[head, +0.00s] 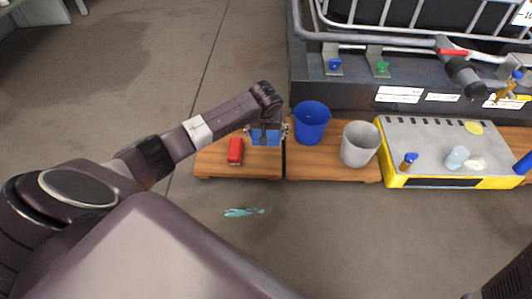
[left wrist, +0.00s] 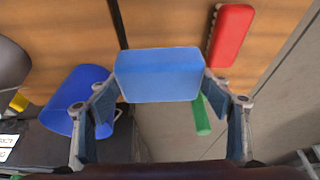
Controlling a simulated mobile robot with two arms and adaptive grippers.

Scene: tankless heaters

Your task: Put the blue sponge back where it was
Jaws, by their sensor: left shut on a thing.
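The blue sponge (left wrist: 158,75) is a light-blue block held between the two fingertips of my left gripper (head: 267,133). In the left wrist view its broad face fills the gap between the fingers, with wood boards behind it. In the head view the sponge (head: 259,139) shows partly behind the fingers, over the right part of the left wooden board (head: 210,162). I cannot tell how high it is above the board. My right gripper is not in view.
A red object (head: 235,150) lies on the left board; a green object (left wrist: 202,115) shows near it in the wrist view. A blue bucket (head: 312,122) and grey bucket (head: 359,145) stand on the right board. A teal item (head: 243,212) lies on the floor.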

